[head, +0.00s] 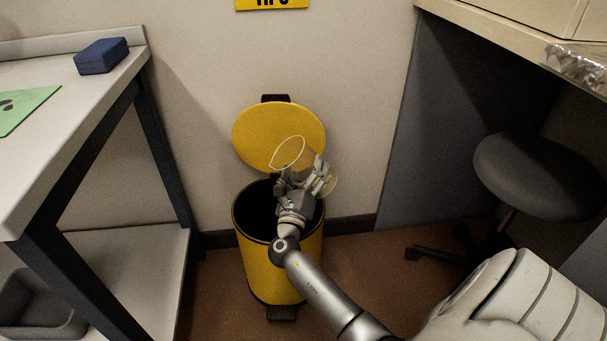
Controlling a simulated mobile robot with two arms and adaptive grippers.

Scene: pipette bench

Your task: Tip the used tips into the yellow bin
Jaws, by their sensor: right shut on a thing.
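The yellow bin (262,268) stands on the floor against the wall, with its round yellow lid (262,125) raised and leaning back. Its dark opening faces up. My right gripper (312,175) is above the bin's opening, shut on a clear, thin-rimmed container (288,153). The container is tilted, with its rim outlined against the lid. I cannot tell whether any used tips are in it or in the bin. My left gripper is not in view.
A white bench (95,95) on the left carries a blue box (101,56) and a green mat (22,108). A grey tub (38,305) sits on its lower shelf. A dark stool (540,175) stands at right beneath a counter. A yellow sign (272,4) hangs above the bin.

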